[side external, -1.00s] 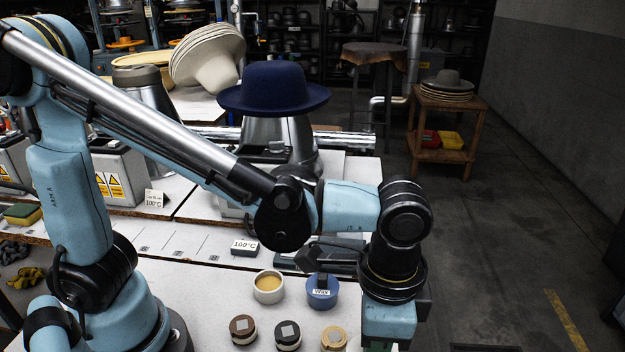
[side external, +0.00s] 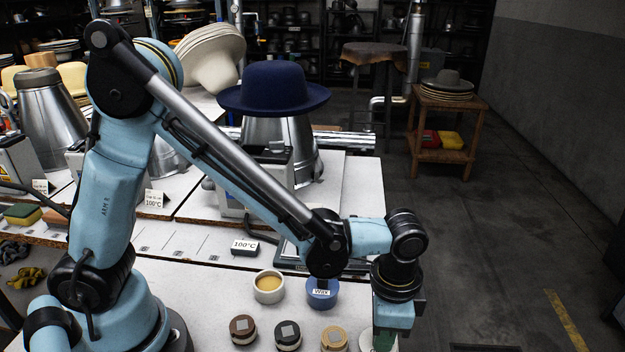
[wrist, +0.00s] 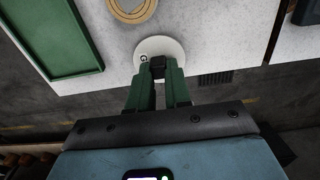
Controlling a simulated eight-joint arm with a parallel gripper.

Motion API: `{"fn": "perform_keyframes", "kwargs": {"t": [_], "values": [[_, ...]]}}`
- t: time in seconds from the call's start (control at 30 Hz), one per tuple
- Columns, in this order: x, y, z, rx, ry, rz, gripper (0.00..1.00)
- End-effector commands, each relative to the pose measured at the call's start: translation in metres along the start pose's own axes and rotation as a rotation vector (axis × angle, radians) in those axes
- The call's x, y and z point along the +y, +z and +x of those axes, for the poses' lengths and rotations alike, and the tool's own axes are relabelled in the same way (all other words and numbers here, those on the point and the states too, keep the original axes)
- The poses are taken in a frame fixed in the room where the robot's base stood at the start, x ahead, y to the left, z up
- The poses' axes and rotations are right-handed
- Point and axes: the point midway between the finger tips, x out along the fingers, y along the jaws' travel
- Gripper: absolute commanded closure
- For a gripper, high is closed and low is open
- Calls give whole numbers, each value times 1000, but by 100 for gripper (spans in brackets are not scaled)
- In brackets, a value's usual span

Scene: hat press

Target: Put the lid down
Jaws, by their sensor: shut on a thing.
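A white round lid (wrist: 178,48) with a small dark letter and a dark knob shows in the wrist view. My gripper (wrist: 157,82) has its green fingers shut on the knob. The lid overlaps the pale bench top near its front edge; I cannot tell whether it touches the bench. In the side view, only a pale sliver of the lid (side external: 366,341) shows at the bottom beside my gripper (side external: 391,340), whose fingertips are cut off. An open white pot (side external: 268,288) with yellowish contents stands to the left on the bench, next to a blue labelled jar (side external: 322,294).
Brown (side external: 243,331), dark (side external: 288,337) and tan (side external: 334,341) round tins stand close to the lid. A green tray (wrist: 56,36) lies at the upper left in the wrist view. Behind are a 100°C sign (side external: 245,246) and a blue hat (side external: 275,90) on a metal form.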

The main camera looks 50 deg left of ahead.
Motion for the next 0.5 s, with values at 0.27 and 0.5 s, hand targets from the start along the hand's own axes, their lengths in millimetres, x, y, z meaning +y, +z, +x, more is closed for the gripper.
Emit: {"fn": "perform_keyframes", "kwargs": {"t": [0.27,0.5], "values": [[0,0,3,0,0,0,100],[0,0,3,0,0,0,56]]}}
